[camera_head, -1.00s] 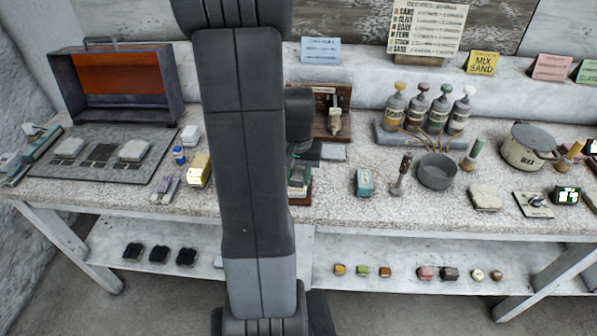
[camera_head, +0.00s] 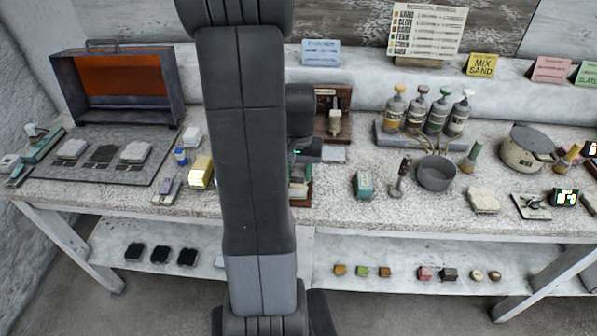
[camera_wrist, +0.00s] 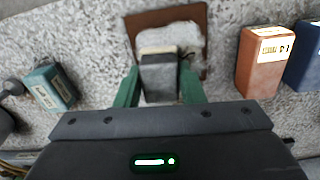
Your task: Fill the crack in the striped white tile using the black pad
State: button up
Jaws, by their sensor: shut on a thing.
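In the wrist view my gripper (camera_wrist: 159,73) has its green fingers shut on a dark grey block (camera_wrist: 159,80) with a pale far edge. Past the block lies a rust-brown frame or tray (camera_wrist: 195,15) with a pale grey surface inside; I cannot tell if they touch. In the head view part of this brown piece (camera_head: 304,194) shows beside my arm, which hides most of it. Three black pads (camera_head: 159,255) lie on the lower shelf. Two pale tiles (camera_head: 135,151) and a darker piece lie on a grey mat (camera_head: 85,175) at left. No crack or stripes can be made out.
A teal box (camera_head: 364,185) stands right of my gripper, near a grey bowl (camera_head: 437,175) and a rack of bottles (camera_head: 437,113). A yellow block (camera_head: 201,171) is to the left. The wrist view shows brown (camera_wrist: 262,62) and navy (camera_wrist: 304,58) boxes close by.

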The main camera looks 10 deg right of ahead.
jog(key=shift+f+b, duration=0.55)
jog(key=shift+f, duration=0.15)
jog(key=shift+w+d+r, duration=0.15)
jog(key=shift+w, duration=0.2)
jog(key=shift+w+d, duration=0.15)
jog(key=shift+w, duration=0.25)
jog(key=shift+s+a, duration=0.3)
jog(key=shift+s, duration=0.45)
jog(key=shift+s+a, duration=0.25)
jog(key=shift+s, duration=0.45)
jog(key=shift+w+d, duration=0.25)
jog(key=shift+w, duration=0.4)
jog(key=shift+w+d, duration=0.25)
jog(key=shift+w, duration=0.55)
